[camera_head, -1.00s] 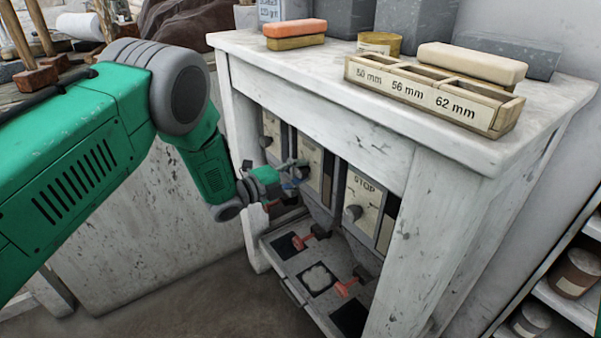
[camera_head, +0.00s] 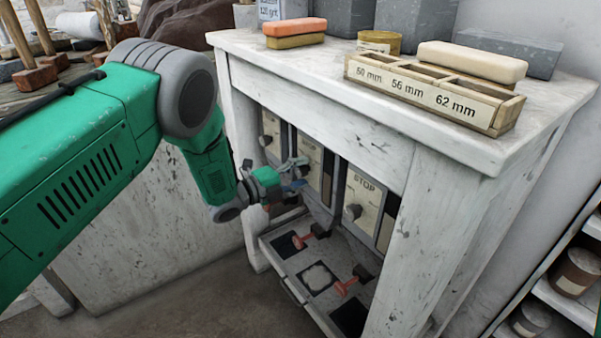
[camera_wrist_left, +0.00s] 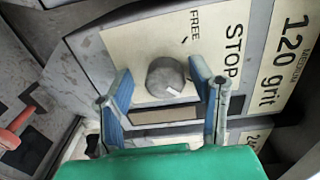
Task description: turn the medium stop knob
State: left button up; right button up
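The medium stop knob (camera_wrist_left: 165,77) is a grey round knob with a small white mark at its lower right. It sits on a cream plate (camera_wrist_left: 130,45) reading "STOP", "FREE" and "120 grit MEDIUM". My left gripper (camera_wrist_left: 161,76) is open, with one blue-padded finger on each side of the knob; I see gaps, and cannot tell the depth. In the head view my left gripper (camera_head: 293,175) is at the middle hopper plate (camera_head: 311,160) and hides its knob. My right gripper is not in view.
Another stop knob (camera_head: 353,212) is on the right hopper, and one (camera_head: 265,140) on the left. Red-handled parts (camera_head: 349,285) stand on the lower shelf (camera_head: 290,272). The bench top (camera_head: 330,75) above and the front leg (camera_head: 415,240) bound the space.

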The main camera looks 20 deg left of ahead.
pick_arm(q)
jog(key=shift+r, duration=0.1)
jog(key=shift+s+a, duration=0.3)
jog(key=v, duration=1.1)
